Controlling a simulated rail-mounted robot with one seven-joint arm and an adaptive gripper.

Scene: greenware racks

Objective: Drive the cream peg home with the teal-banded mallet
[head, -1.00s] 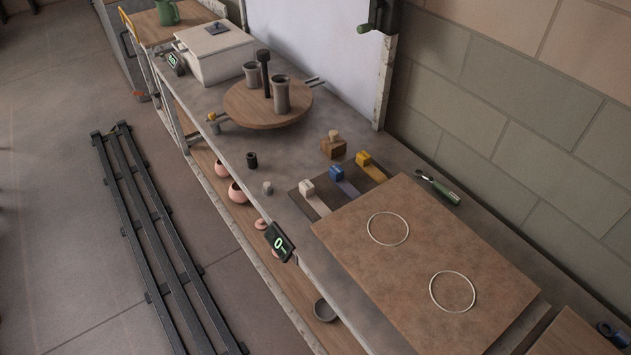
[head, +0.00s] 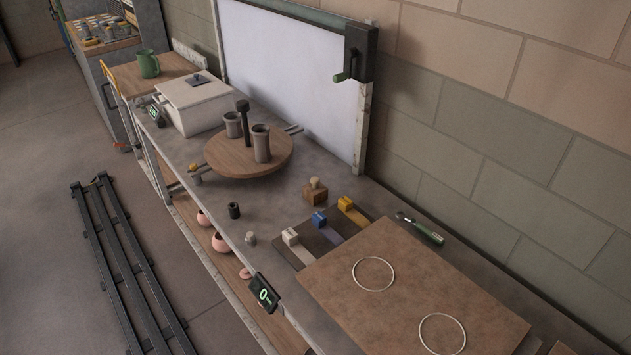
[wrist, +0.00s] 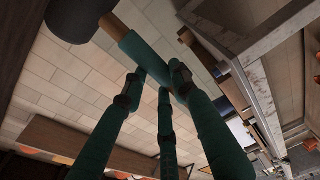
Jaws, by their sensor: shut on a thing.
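The mallet shows in the wrist view, with a dark cylindrical head (wrist: 78,18), a short bare wood section and a teal band (wrist: 143,55) around its handle. My gripper (wrist: 160,82) has dark teal fingers closed on the handle at the band. The mallet is held clear of any surface that I can make out. A small cream peg (head: 315,183) stands upright in a brown wooden block (head: 316,195) on the bench in the head view. Its top sticks out above the block. My gripper and the mallet are not in the head view.
A dark mat (head: 306,245) with white, blue and yellow blocks lies in front of the peg block. A round wooden turntable (head: 222,160) bears grey vessels. A large brown board (head: 415,270) and a green-handled tool (head: 425,230) lie right. The wall rises behind.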

